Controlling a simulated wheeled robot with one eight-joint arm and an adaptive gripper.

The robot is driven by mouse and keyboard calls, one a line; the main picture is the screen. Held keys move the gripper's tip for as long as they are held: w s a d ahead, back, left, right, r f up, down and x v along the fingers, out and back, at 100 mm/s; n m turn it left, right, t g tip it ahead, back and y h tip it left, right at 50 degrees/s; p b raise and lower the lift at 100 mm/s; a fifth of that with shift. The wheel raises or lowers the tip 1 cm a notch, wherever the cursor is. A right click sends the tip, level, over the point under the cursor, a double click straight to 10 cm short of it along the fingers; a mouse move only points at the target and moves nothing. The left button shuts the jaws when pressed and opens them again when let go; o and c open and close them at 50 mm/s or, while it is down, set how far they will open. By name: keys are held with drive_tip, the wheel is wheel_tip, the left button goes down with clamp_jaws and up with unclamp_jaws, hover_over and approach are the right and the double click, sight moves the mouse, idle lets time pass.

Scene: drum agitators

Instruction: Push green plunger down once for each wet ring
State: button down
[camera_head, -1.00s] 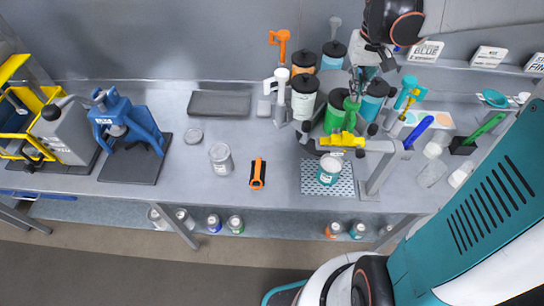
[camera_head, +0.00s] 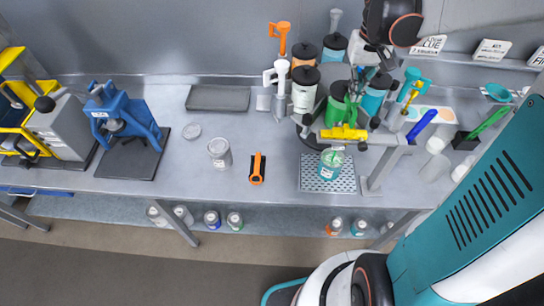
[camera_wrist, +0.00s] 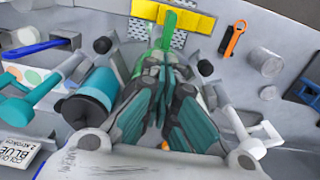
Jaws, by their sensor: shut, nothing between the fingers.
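The green canister (camera_head: 336,106) with a black lid stands in the row of pumps at the bench's back right. Its green plunger (camera_head: 351,108) shows beside it, above a yellow bar (camera_head: 344,133); a green part also crosses the yellow bar in the wrist view (camera_wrist: 169,28). My gripper (camera_head: 357,88) points down over the plunger, shut and empty. In the wrist view the fingers (camera_wrist: 160,62) hide part of the green pump; contact cannot be told. A clear cup (camera_head: 331,164) with green on its top stands on the perforated tray (camera_head: 313,181). A card with coloured spots (camera_head: 431,114) lies to the right; wet rings are too small to tell.
A teal canister (camera_head: 374,94) stands close on the right and a white one (camera_head: 304,90) on the left. The bench's left-centre is mostly clear.

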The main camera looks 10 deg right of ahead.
drive_tip(key=shift+f, duration=0.1)
idle(0.3)
drive_tip(key=shift+s+r+p, duration=0.15)
drive_tip(key=shift+r+p, duration=0.9)
drive_tip(key=shift+r, duration=0.6)
drive_tip(key=shift+f, duration=0.2)
drive_tip(key=shift+f+b, duration=1.4)
drive_tip(key=shift+f, duration=0.15)
drive_tip(key=shift+r, duration=0.2)
drive_tip(key=shift+r+p, duration=1.05)
drive_tip(key=shift+r, duration=0.5)
